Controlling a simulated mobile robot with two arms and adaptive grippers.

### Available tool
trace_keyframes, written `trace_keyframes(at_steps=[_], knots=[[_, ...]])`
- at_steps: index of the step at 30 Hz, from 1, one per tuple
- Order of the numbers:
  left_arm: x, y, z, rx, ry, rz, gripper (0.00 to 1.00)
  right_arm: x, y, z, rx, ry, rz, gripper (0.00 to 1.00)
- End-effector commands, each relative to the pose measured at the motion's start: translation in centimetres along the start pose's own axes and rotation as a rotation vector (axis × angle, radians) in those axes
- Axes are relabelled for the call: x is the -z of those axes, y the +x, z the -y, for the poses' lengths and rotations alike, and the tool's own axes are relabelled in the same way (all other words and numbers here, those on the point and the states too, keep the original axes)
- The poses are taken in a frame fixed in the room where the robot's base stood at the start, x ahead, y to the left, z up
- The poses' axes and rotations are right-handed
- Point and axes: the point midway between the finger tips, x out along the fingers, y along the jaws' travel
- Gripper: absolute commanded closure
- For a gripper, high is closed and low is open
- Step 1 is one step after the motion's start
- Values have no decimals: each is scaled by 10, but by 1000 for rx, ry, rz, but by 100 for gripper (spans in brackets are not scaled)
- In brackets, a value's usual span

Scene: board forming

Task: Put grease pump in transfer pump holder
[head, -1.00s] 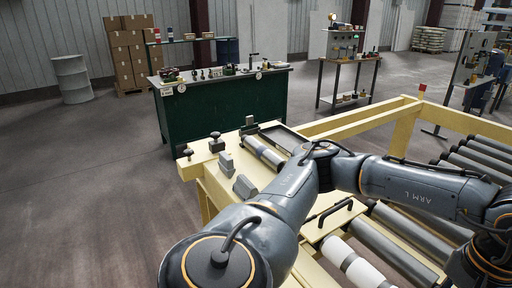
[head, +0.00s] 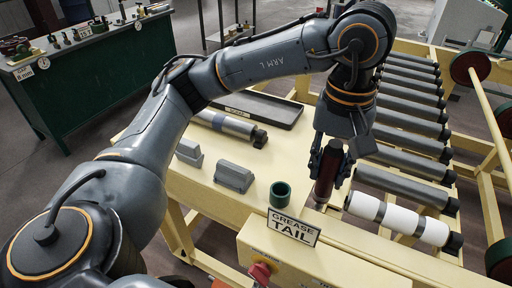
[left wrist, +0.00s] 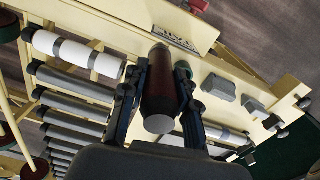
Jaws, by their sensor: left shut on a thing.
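My left gripper (head: 333,160) is shut on a dark red cylinder, the grease pump (head: 326,178), held roughly upright near the table's right edge. The pump also shows between the fingers in the left wrist view (left wrist: 161,95). A short green open cup (head: 280,194) stands on the cream table just left of the pump, behind a sign (head: 294,227) reading "GREASE TAIL". The pump is apart from the cup. A grey cylinder (head: 222,122) lies farther back on the table. I cannot tell which piece is the transfer pump holder. My right gripper is out of view.
Two grey blocks (head: 234,177) sit left of the cup. A dark tray (head: 262,108) lies at the back of the table. Conveyor rollers (head: 405,141), one with a white sleeve (head: 400,218), run along the right. A control box with a red knob (head: 261,272) is in front.

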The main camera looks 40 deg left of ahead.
Motion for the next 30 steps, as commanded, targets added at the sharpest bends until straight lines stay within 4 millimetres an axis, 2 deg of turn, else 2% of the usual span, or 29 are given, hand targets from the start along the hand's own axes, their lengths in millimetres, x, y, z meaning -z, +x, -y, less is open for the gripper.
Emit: trace_keyframes(at_steps=[5, 12, 15, 19, 26, 30], knots=[[22, 13, 27, 3, -11, 7, 100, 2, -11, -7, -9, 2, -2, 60], [59, 43, 71, 5, -9, 6, 100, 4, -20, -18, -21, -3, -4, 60], [67, 61, 80, 4, -5, 6, 100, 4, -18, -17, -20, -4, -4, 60], [78, 76, 92, 6, -5, 3, 100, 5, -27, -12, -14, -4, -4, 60], [87, 92, 101, 3, -4, 1, 100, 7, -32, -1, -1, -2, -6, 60], [88, 110, 104, 5, -1, 5, 100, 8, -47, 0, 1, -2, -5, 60]])
